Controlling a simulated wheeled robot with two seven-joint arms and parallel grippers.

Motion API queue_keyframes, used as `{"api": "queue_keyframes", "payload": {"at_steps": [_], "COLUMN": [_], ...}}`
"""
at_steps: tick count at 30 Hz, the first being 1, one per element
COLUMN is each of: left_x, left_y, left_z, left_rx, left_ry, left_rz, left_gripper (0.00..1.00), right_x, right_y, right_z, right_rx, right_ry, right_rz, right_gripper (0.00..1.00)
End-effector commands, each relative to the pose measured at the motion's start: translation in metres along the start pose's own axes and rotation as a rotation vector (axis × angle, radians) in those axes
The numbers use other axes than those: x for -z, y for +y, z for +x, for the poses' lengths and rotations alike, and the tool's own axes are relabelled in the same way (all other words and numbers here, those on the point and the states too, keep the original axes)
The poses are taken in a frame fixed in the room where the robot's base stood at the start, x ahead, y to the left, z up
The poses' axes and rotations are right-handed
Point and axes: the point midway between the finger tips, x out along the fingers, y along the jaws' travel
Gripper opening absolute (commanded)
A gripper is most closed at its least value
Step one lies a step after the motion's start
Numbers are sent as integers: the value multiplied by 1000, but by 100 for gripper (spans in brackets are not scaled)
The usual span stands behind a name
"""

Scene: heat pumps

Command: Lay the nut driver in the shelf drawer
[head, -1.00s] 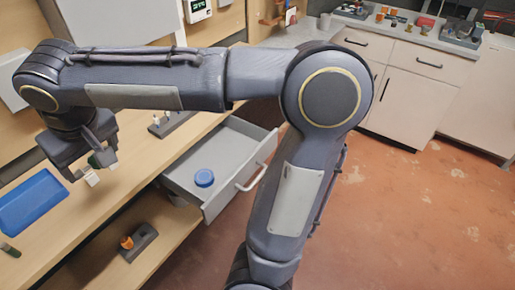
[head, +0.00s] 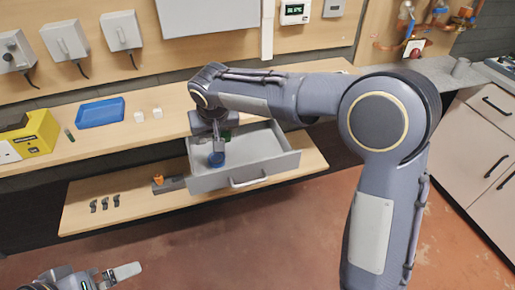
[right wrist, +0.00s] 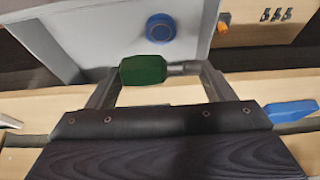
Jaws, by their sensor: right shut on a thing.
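The nut driver has a green handle (right wrist: 143,70) and a short grey shaft (right wrist: 184,68). My right gripper (right wrist: 160,74) is shut on it in the right wrist view. In the head view my right gripper (head: 218,143) is over the left part of the open shelf drawer (head: 281,160), with a bit of the green handle showing beside it. The grey drawer also shows in the right wrist view (right wrist: 95,45). My left gripper (head: 108,277) is at the bottom left, low and away from the bench; its jaw opening is unclear.
A blue round object (head: 216,159) lies in the drawer; the drawer's right part is bare. A blue tray (head: 100,112), two white blocks (head: 157,113) and a yellow device (head: 32,136) are on the bench. The lower shelf holds several small black parts (head: 104,203).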

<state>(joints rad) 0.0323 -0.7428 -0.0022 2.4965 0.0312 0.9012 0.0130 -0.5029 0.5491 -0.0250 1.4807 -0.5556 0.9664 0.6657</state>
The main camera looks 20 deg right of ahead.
Motion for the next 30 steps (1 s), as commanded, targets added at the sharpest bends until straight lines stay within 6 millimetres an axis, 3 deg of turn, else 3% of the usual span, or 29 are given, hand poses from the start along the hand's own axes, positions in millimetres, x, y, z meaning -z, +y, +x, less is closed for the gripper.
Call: {"api": "queue_keyframes", "payload": {"at_steps": [6, 12, 25, 30], "left_x": [3, 4, 5, 5], "left_y": [3, 4, 5, 4], "left_z": [-6, -8, -10, -10], "left_rx": [0, 0, 0, 0], "left_ry": [0, 0, 0, 0], "left_rz": [0, 0, 0, 0], "left_gripper": [100, 100, 100, 100], "right_x": [11, 12, 9, -1], "right_y": [53, 86, 112, 110], "right_z": [31, 68, 105, 128], "right_rx": [-4, -3, -2, -2], "right_ry": [-5, -6, -4, -3], "right_rz": [7, 3, 1, -1], "right_gripper": [52, 52, 52, 52]}}
